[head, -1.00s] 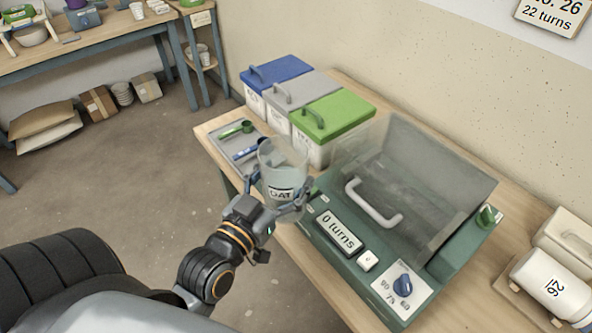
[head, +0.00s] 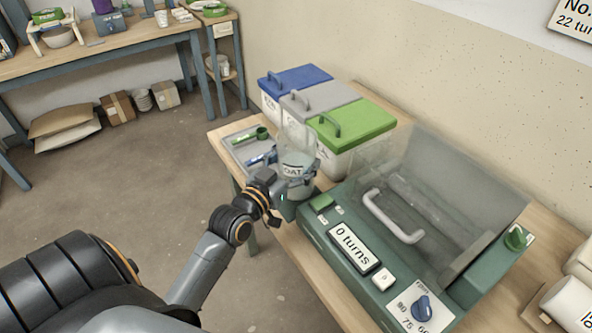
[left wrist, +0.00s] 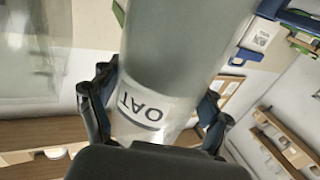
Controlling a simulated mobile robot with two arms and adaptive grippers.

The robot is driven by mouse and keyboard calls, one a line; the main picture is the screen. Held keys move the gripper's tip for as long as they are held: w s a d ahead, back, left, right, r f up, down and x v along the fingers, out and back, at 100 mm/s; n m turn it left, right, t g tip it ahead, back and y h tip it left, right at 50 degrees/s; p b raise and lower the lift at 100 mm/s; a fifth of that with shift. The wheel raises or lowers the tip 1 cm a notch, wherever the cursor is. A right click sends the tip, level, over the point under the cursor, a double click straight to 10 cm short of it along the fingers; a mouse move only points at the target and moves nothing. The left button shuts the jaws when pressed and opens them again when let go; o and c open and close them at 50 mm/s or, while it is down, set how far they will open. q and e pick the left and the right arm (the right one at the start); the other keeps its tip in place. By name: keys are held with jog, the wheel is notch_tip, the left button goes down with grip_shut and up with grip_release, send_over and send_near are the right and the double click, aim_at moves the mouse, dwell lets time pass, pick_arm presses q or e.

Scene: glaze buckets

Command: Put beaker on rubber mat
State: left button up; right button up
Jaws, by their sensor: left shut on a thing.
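The clear beaker (head: 296,148), labelled OAT, is upright in my left gripper (head: 294,180), near the front left of the table. My left gripper is shut around its lower part. In the left wrist view the beaker (left wrist: 182,45) fills the middle, with the dark fingers of my left gripper (left wrist: 155,112) on both sides. Whether the beaker's base touches anything is hidden by the gripper. I cannot make out a rubber mat for certain in either view. My right gripper is not in view.
A grey tray (head: 231,143) with green and blue scoops lies behind the beaker. Blue, grey and green-lidded bins (head: 352,123) stand beyond. A green machine (head: 318,231) with a clear cover and a "0 turns" display is at right. Another bench (head: 135,50) is at upper left.

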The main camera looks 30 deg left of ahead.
pick_arm(q)
jog(key=shift+w+a+f, duration=0.1)
jog(key=shift+w+f, duration=0.05)
notch_tip(320, 180, down, 3)
jog(key=shift+w+a+f, duration=0.1)
jog(key=shift+w+a, duration=0.05)
jog(key=shift+f, duration=0.15)
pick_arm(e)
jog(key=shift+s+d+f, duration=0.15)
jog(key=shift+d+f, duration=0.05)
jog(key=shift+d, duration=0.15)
pick_arm(q)
jog(key=shift+f, duration=0.15)
jog(key=o, duration=1.6)
jog(key=shift+o, duration=0.2)
